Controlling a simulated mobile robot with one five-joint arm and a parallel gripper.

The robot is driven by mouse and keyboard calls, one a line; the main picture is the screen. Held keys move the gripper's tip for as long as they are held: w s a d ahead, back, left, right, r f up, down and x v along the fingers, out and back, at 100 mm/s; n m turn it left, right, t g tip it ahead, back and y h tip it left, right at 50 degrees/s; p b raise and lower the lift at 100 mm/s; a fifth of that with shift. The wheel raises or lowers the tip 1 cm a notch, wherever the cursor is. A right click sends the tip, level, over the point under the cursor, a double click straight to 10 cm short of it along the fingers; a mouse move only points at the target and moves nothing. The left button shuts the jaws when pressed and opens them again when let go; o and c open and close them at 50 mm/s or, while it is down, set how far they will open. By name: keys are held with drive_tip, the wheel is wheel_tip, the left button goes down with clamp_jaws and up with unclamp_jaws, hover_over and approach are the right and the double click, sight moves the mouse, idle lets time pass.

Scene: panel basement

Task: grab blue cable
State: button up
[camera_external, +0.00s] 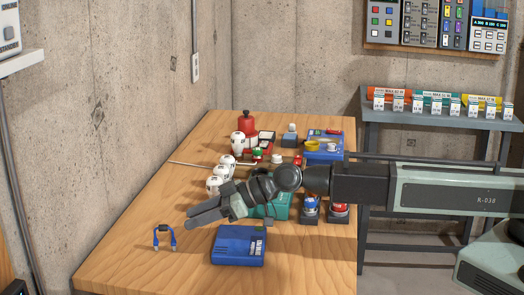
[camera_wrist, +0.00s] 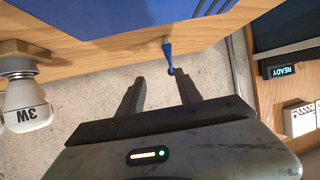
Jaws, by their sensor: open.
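The blue cable (camera_external: 172,239) is a short bent piece with dark ends. It lies on the wooden table near its left front side. My gripper (camera_external: 188,219) is open and empty, its fingers pointing left, a little up and right of the cable in the external view. In the wrist view a blue piece, which looks like the cable (camera_wrist: 168,55), shows at the table edge just beyond my open fingertips (camera_wrist: 160,77). Only part of it shows there. The fingers look apart from it.
A blue box (camera_external: 239,246) lies right of the cable, below my gripper. White bulbs (camera_external: 218,177) stand in a row behind my gripper. A teal box (camera_external: 273,206) is partly hidden by my arm. The table (camera_external: 125,262) is clear around the cable.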

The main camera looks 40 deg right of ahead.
sight(160, 232)
drive_tip(key=shift+s+a+f, duration=0.1)
drive_tip(key=shift+s+a, duration=0.2)
drive_tip(key=shift+a, duration=0.45)
drive_tip(key=x, duration=0.2)
drive_tip(key=shift+w+a+b, duration=0.15)
drive_tip(key=shift+a+b, duration=0.15)
drive_tip(key=shift+b, duration=0.05)
drive_tip(key=x, duration=0.1)
drive_tip(key=b+x, duration=0.1)
drive_tip(key=x, duration=0.3)
drive_tip(key=shift+a+r, duration=0.4)
drive_tip(key=shift+d+r, duration=0.1)
clamp_jaws()
